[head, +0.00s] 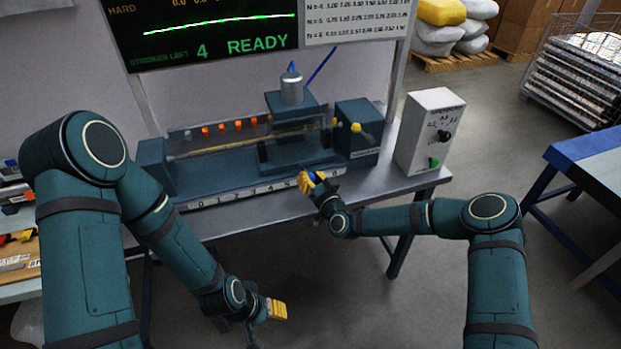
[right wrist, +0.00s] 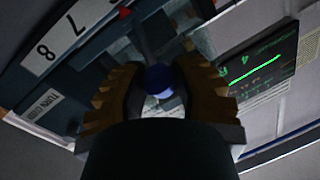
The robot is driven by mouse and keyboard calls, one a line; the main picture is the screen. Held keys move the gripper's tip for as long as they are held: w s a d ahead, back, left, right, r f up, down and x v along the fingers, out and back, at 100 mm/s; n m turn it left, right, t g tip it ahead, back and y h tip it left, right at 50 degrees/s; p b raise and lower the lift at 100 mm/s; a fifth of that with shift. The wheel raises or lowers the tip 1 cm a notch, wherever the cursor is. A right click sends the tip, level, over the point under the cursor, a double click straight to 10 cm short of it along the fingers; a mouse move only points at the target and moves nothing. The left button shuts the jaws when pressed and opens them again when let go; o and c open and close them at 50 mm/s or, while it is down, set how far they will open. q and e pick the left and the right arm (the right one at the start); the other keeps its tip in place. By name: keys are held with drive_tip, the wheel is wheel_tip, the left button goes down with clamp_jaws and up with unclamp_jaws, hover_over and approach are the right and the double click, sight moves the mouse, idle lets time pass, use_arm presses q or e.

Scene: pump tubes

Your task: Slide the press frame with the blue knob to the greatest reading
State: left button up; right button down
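The press frame (head: 288,152) is a dark blue-green block with a grey cylinder on top, toward the right of the bench rig. Its blue knob (head: 312,176) faces the front. My right gripper (head: 312,179) has its yellow fingers around the knob. In the right wrist view the blue knob (right wrist: 158,80) sits between the two fingers, which appear to touch it. The number scale (head: 245,190) runs along the rig's front; the right gripper hides part of it. In the wrist view a red mark (right wrist: 124,13) lies past 7, away from 8. My left gripper (head: 277,309) hangs low in front of the bench; its finger gap is unclear.
A dark screen (head: 215,30) above the rig reads READY with a green trace and 4 strokes left. A white control box (head: 428,130) with a black dial and green button stands at the bench's right. The end block (head: 357,130) stands right of the frame.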

drive_tip(key=s+a+b, duration=0.2)
drive_tip(key=s+a, duration=0.1)
drive_tip(key=a, duration=0.7)
drive_tip(key=shift+s+a, duration=0.2)
drive_tip(key=shift+a, duration=0.05)
drive_tip(key=c, duration=0.7)
unclamp_jaws()
drive_tip(key=v, duration=1.2)
